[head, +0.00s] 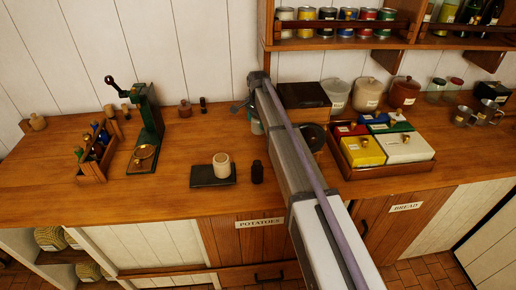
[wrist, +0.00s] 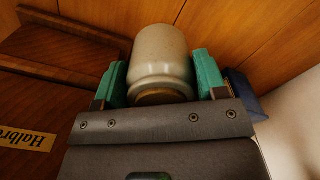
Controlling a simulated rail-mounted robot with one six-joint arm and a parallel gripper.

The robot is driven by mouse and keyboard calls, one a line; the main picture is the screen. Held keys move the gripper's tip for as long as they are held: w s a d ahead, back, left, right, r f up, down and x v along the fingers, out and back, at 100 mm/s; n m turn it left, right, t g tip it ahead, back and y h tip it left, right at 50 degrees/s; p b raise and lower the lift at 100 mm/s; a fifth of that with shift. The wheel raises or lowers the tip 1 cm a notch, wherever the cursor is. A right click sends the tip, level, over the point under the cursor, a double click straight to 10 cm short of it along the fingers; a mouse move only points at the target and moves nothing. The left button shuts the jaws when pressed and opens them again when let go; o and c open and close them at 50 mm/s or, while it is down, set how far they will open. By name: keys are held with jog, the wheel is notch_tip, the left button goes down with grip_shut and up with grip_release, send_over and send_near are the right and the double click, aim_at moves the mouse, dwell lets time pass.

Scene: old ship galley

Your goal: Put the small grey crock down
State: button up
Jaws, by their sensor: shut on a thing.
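The small grey crock (wrist: 162,58) is pale grey-beige with a rounded shoulder and a brownish round end facing the wrist camera. My gripper (wrist: 160,76) is shut on it, with one green finger on each side of its body. In the head view my arm reaches over the counter and hides most of the gripper and the crock. I cannot tell from these views whether the crock touches the counter.
The wooden counter (head: 60,185) is clear at front left. A dark slate (head: 228,180) bears a cream cup (head: 222,168), beside a dark bottle (head: 257,173). A tray of coloured boxes (head: 385,174), a dark chest (head: 303,94) and lidded crocks (head: 367,97) stand right of my arm.

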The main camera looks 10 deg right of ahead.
aim_at(258, 133)
notch_tip(258, 133, down, 7)
jog(key=b, duration=0.5)
jog(key=shift+r, duration=0.35)
jog(key=shift+c, duration=0.5)
jog(key=shift+f, duration=0.2)
jog(key=o, duration=1.3)
jog(key=shift+r, duration=0.15)
notch_tip(258, 133, up, 12)
jog(key=p, duration=1.2)
jog(key=shift+r+p, duration=0.2)
jog(key=shift+p, duration=0.15)
jog(key=shift+f, duration=0.15)
